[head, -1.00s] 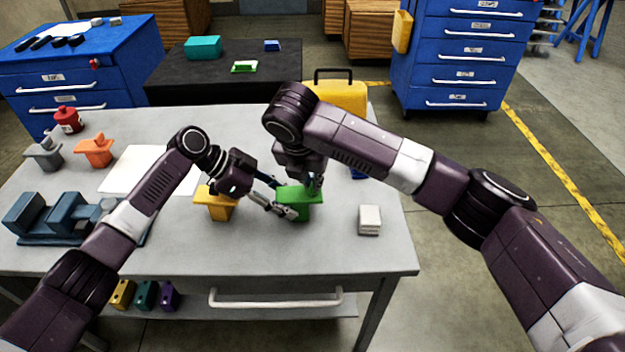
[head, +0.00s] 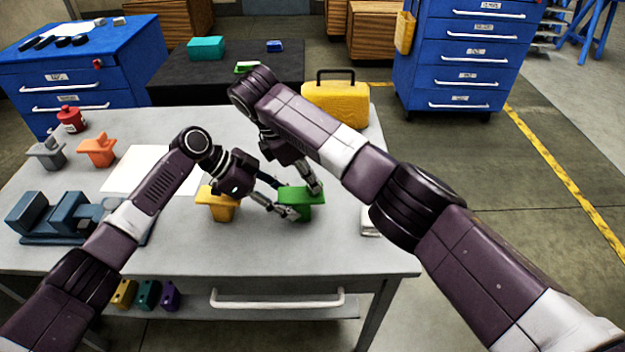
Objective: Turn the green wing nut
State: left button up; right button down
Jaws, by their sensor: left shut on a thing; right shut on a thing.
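The green wing nut (head: 298,201) stands upright on the grey table, right of a yellow one of like shape (head: 220,205). My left gripper (head: 284,199) comes in from the left and is shut on the green piece, with a finger low on its near left side and the other behind it. My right gripper (head: 305,184) reaches down from behind and above, its fingers at the top of the green wing nut. It is shut on the wing part, though the exact contact is partly hidden by the fingers.
The grey table (head: 330,248) has free room in front. A white block (head: 369,222) is partly covered by my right arm. Orange (head: 97,150) and grey (head: 47,153) pieces, a blue vise (head: 62,217) and white paper (head: 140,171) lie left. A yellow case (head: 345,100) stands behind.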

jog(key=shift+w+a+r+m+g, duration=0.1)
jog(key=shift+m+g, duration=0.4)
jog(key=shift+m, duration=1.1)
jog(key=c, duration=2)
grip_release()
jog(key=shift+c, duration=0.2)
notch_tip(320, 180, up, 10)
pick_arm(q)
jog(key=shift+f+b, duration=0.25)
jog(key=shift+b, duration=0.05)
pick_arm(e)
jog(key=shift+f, duration=0.4)
